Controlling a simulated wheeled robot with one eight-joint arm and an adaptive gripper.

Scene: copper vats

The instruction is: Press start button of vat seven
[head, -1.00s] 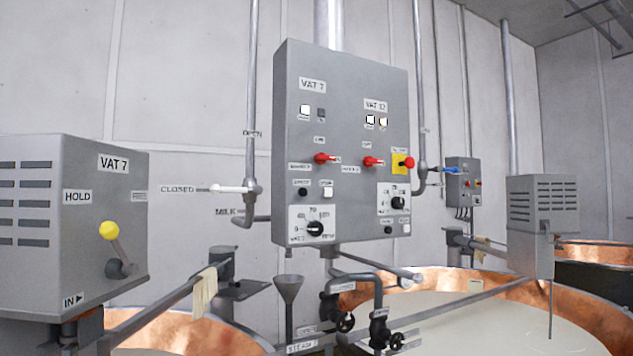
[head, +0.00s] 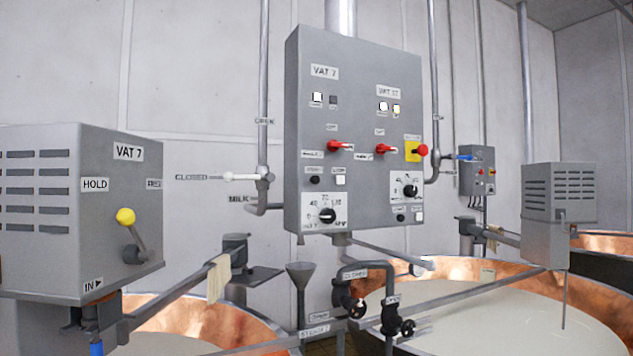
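The grey control panel (head: 362,110) hangs on the wall, a little right of centre in the head view. Its left half bears the label VAT 7 (head: 324,71). Below that are two small lamps, a red switch (head: 339,146), a small black button (head: 315,179), a small white button (head: 340,180) and a black dial (head: 326,215). The small labels above the two buttons are too blurred to read surely. The right half is a second vat's set, with its own dark button (head: 400,217) and white button. My gripper is not in view.
A grey VAT 7 box (head: 75,215) with a yellow-knobbed lever (head: 126,216) stands at the near left. Copper vats (head: 590,300) fill the lower front. Pipes with valves (head: 388,300) and a funnel (head: 299,275) stand below the panel.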

